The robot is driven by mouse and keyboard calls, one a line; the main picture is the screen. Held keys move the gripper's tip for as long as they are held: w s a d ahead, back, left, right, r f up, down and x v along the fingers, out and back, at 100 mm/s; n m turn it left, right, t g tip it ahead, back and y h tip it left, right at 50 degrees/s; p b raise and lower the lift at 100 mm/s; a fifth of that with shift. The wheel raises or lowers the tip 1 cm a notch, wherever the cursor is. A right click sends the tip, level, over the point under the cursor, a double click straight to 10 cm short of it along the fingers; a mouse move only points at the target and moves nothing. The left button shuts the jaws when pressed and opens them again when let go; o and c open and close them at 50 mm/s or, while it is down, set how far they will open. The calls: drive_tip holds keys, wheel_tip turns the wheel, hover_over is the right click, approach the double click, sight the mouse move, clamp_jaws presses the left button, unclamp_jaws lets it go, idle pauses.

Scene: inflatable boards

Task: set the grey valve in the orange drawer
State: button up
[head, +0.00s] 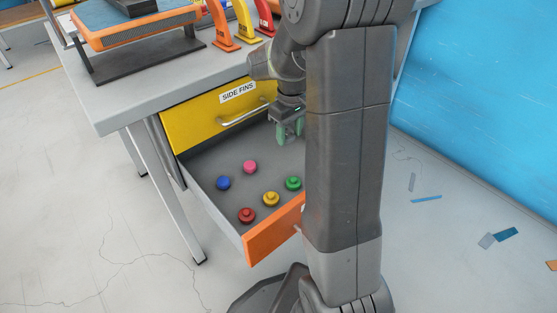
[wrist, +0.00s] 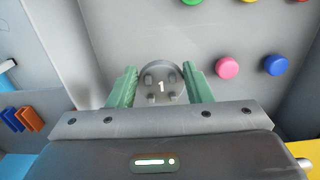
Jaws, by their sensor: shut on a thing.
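In the head view my gripper (head: 290,131) points down over the back right part of the open orange drawer (head: 270,235). The valve itself cannot be made out there. The drawer's grey floor lies below the valve in the wrist view. Whether the valve touches the floor, I cannot tell.
In the drawer lie a blue valve (head: 223,183), a pink one (head: 250,167), a yellow one (head: 271,199), a red one (head: 246,215) and a green one (head: 293,183). The shut yellow drawer (head: 190,117) sits above. Orange and yellow fins (head: 220,25) stand on the bench.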

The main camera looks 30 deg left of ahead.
sight(290, 137)
wheel_tip(290, 137, down, 7)
drive_tip(key=shift+b, duration=1.2)
drive_tip(key=shift+f, duration=0.1)
drive_tip(key=o, duration=1)
wheel_tip(290, 137, up, 12)
drive_tip(key=p, duration=0.4)
